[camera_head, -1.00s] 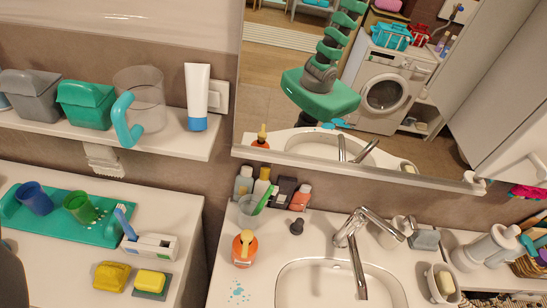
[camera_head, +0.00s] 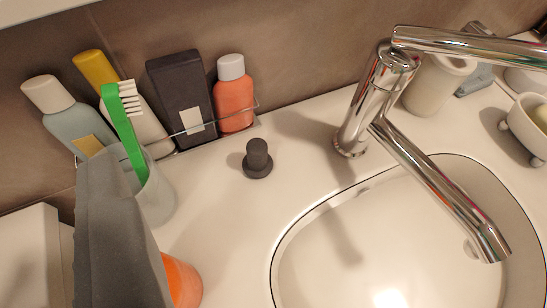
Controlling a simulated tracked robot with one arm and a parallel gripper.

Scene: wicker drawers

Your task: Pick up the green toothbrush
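The green toothbrush (camera_head: 128,135) stands tilted in a translucent cup (camera_head: 157,198) at the left of the view. Its white bristles face right at the top, above the cup's rim. A grey part of my gripper (camera_head: 110,235) fills the lower left and covers part of the cup. Only this part of the gripper shows, so I cannot tell its opening or how far it is from the brush. The brush handle's lower end is inside the cup.
Behind the cup, several bottles and a dark box (camera_head: 181,92) stand in a wire rack (camera_head: 190,131). An orange bottle (camera_head: 182,282) is partly hidden below the cup. A black stopper (camera_head: 257,160), chrome faucet (camera_head: 370,100) and sink basin (camera_head: 370,250) lie to the right.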

